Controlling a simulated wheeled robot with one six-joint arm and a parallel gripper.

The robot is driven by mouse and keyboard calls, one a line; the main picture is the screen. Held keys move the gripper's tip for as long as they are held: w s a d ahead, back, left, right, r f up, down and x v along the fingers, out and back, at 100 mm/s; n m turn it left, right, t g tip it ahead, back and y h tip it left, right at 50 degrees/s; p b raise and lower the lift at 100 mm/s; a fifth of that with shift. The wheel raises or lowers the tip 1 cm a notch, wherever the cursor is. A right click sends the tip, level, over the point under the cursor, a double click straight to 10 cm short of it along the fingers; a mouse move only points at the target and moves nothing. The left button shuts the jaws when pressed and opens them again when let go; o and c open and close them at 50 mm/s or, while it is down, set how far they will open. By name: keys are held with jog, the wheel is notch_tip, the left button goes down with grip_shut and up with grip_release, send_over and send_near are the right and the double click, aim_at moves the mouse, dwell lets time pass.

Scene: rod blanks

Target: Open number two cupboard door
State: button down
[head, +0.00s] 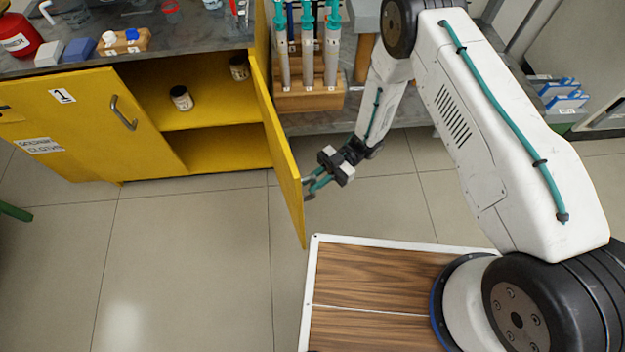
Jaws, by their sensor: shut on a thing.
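The yellow cupboard (60,125) stands at the left under a grey bench top. Its door labelled 1 (95,115) is shut and has a grey handle (123,113). The other door (280,150), which I take as number two, is swung well out and seen nearly edge-on; its number is not visible. My gripper (311,186) is at the outer face of this door, near its free edge. It is shut on the door's handle (308,188), which is mostly hidden by the fingers. The shelves behind the open door are exposed.
Two small jars (181,98) stand on the upper shelf. A wooden rack (310,92) with teal-topped pipettes stands right of the door's hinge side. Bottles and boxes sit on the bench top (160,42). The tiled floor (200,240) in front is clear.

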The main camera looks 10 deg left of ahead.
jog(key=c, duration=1.4)
grip_release()
jog(key=shift+c, duration=0.2)
jog(key=v, duration=0.7)
jog(key=shift+w+d, duration=0.25)
jog(key=shift+d, duration=0.05)
